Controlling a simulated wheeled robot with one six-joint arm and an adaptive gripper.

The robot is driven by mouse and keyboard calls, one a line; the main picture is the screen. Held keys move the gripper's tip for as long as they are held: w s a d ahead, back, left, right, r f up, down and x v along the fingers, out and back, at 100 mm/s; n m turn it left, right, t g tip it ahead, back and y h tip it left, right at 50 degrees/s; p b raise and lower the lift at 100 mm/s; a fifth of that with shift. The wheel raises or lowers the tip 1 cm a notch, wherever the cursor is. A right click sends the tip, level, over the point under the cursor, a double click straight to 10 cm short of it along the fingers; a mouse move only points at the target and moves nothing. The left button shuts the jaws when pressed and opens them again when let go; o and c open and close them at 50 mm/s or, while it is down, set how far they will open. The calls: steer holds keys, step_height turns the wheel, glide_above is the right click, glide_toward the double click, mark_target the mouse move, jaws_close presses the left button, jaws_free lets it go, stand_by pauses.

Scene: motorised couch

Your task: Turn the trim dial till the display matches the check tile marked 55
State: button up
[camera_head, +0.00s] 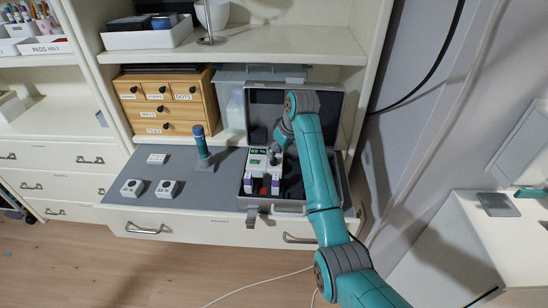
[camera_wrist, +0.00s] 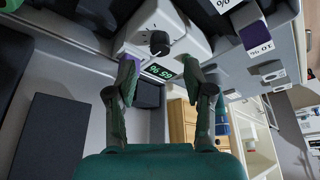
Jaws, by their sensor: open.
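The trim dial is a black knob (camera_wrist: 158,42) on a white unit in an open grey case (camera_head: 281,204). The unit's green display (camera_head: 258,152) seems to read 65 %; it also shows upside down in the wrist view (camera_wrist: 158,71). My gripper (camera_wrist: 158,80) is open, its fingers spread on either side of the display and short of the knob, holding nothing.
Purple-and-white blocks (camera_head: 248,183) stand in the front of the case; one shows 10 % in the wrist view (camera_wrist: 255,38). A wooden drawer box (camera_head: 168,103) is behind. The mat's left middle is mostly clear.

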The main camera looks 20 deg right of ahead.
mark_target(274, 160)
steer(key=x, duration=0.5)
steer(key=shift+a+f, duration=0.1)
steer(key=shift+f, duration=0.2)
jaws_close()
